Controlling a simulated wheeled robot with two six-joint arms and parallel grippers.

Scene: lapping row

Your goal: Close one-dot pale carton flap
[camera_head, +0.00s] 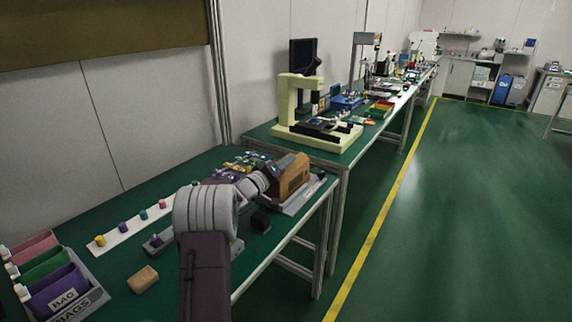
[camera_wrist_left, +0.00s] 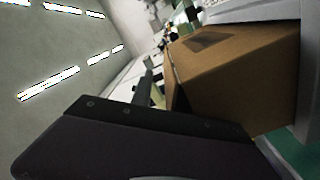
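A brown carton (camera_head: 293,174) stands on a light grey base near the right edge of the green table. It fills the right side of the left wrist view (camera_wrist_left: 240,80), where a dark patch shows on one face. I cannot make out a one-dot mark or tell how the flap stands. My left gripper (camera_head: 271,178) is at the carton's left side in the head view; I cannot tell whether it touches. A dark part of this gripper (camera_wrist_left: 140,143) fills the lower wrist view, and its finger gap is not clear. My right gripper is not in view.
A black block (camera_head: 261,222) lies below the carton. A tan block (camera_head: 143,279), a white strip (camera_head: 130,227) with coloured knobs and a grey bin (camera_head: 84,304) with bags are at left. A cream machine (camera_head: 300,105) stands on the bench behind.

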